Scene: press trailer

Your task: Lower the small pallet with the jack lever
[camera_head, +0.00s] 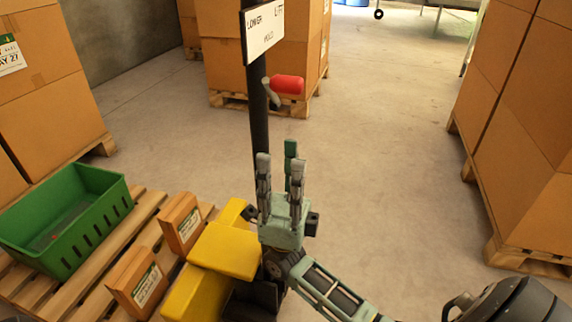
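The pallet jack has a yellow body (226,250) and an upright black mast (257,115). The jack lever ends in a red grip (287,84) that points right from the mast, just below a white sign (264,28) with lettering that seems to read LOWER, LIFT and HOLD. The small wooden pallet (148,205) is at the lower left, beside the yellow body. My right gripper (279,165) is open and empty, its fingers pointing up, below the red grip and apart from it in the picture. My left gripper is out of view.
A green crate (66,220) and two small brown boxes (182,222) (136,281) are on the small pallet. Stacks of large cartons stand on pallets at the back (225,55), left (45,95) and right (520,130). The concrete floor (390,140) between is clear.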

